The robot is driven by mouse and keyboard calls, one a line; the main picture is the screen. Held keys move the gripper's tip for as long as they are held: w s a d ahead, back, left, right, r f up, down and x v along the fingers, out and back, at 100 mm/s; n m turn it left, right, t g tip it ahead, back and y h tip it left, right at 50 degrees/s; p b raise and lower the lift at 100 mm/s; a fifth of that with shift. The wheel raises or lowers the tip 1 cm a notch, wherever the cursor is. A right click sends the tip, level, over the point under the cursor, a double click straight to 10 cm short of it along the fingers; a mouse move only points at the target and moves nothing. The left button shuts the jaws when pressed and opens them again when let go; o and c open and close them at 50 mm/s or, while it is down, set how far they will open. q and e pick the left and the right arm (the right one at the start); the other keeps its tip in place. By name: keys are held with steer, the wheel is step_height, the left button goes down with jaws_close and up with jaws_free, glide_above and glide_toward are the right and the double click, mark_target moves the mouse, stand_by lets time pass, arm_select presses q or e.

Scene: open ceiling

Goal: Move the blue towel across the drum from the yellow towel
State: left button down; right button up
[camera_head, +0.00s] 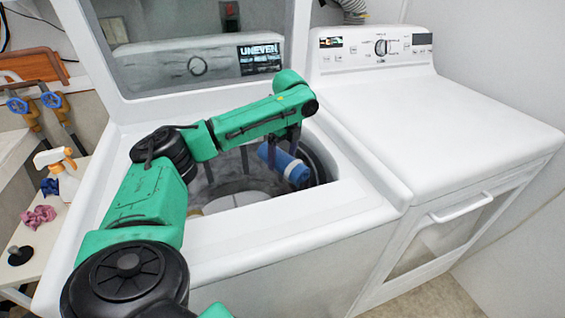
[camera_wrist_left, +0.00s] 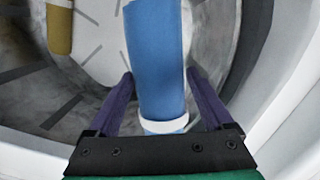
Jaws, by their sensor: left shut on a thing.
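The blue towel (camera_head: 284,164) is a rolled bundle with a white band near one end. It is inside the open washer drum (camera_head: 235,162), near the right wall, and also shows large in the left wrist view (camera_wrist_left: 157,55). My left gripper (camera_wrist_left: 160,78) is shut on it, with a purple finger on each side. In the head view the left gripper (camera_head: 291,142) points down into the drum from above. My right gripper is not in view.
The washer's lid (camera_head: 190,45) stands open behind the drum. A white dryer (camera_head: 440,125) stands close on the right. A side shelf on the left holds a spray bottle (camera_head: 64,175), a pink cloth (camera_head: 38,217) and a black-based item (camera_head: 19,254). The drum's rim surrounds my gripper.

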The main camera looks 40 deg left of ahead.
arm_select(q)
steer(key=f+b, duration=0.1)
steer(key=f, duration=1)
steer(key=f+b, duration=0.1)
steer(key=f, duration=1)
steer(key=shift+w+a+f, duration=0.15)
steer(key=shift+w+f, duration=0.05)
steer(key=shift+f, duration=0.1)
jaws_free()
step_height(320, 180, up, 12)
steer(key=d+p, duration=0.1)
steer(key=shift+d, duration=0.25)
steer(key=shift+s, duration=0.1)
